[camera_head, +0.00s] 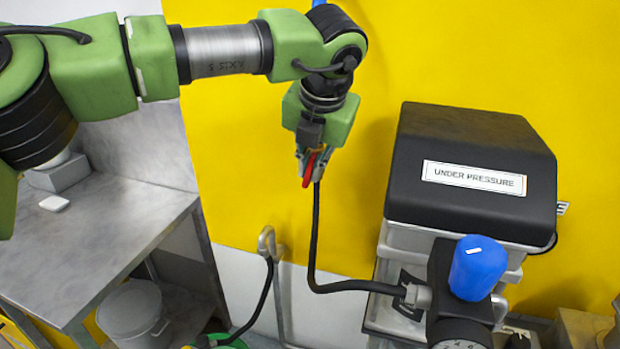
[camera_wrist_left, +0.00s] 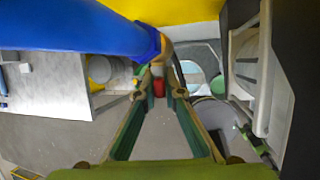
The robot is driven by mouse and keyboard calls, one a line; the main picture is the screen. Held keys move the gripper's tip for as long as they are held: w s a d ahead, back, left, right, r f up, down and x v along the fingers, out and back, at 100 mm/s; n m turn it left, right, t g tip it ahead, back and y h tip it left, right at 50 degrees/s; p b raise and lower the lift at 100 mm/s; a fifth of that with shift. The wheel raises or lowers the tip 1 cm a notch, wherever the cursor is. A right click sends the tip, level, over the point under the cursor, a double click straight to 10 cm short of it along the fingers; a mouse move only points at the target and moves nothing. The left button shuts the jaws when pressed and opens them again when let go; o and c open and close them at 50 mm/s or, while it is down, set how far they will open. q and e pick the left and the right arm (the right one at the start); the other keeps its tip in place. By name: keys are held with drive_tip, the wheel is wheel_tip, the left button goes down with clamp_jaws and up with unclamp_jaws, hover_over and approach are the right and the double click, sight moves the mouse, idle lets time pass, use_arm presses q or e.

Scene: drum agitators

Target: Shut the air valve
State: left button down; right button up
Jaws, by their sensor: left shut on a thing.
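The air valve's red lever (camera_head: 307,171) hangs roughly downward at the top end of a black hose (camera_head: 315,235). My left gripper (camera_head: 314,160) points down in front of the yellow wall and is shut on the red lever. In the left wrist view the red lever (camera_wrist_left: 157,87) shows between the two fingertips (camera_wrist_left: 158,94). The valve body is mostly hidden by the gripper. A blue pipe (camera_wrist_left: 80,32) runs past the gripper in the wrist view. My right gripper is in neither view.
A black-topped unit labelled UNDER PRESSURE (camera_head: 470,165) stands at the right, with a blue knob (camera_head: 478,268) in front. The black hose runs to its fitting. A metal table (camera_head: 90,235) stands at the left, above a grey lidded bin (camera_head: 130,310). A bent metal pipe (camera_head: 268,243) rises below the gripper.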

use_arm(q)
drive_tip(key=shift+d+f+t+y+b, duration=0.2)
drive_tip(key=shift+t+y+b, duration=0.3)
drive_tip(key=shift+y, duration=0.4)
drive_tip(key=shift+r+m+y+b, duration=0.15)
drive_tip(key=shift+m+y+b, duration=0.15)
drive_tip(key=shift+y, duration=0.2)
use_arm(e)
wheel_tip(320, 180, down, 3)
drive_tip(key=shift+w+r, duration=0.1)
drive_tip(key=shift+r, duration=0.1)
use_arm(q)
drive_tip(key=shift+a, duration=0.1)
drive_tip(key=c, duration=2.1)
unclamp_jaws()
drive_tip(key=shift+c, duration=0.2)
drive_tip(key=shift+s, duration=0.1)
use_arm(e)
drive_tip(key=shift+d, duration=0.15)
use_arm(q)
drive_tip(key=shift+r, duration=0.1)
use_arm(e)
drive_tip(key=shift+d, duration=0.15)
use_arm(q)
drive_tip(key=v, duration=1.2)
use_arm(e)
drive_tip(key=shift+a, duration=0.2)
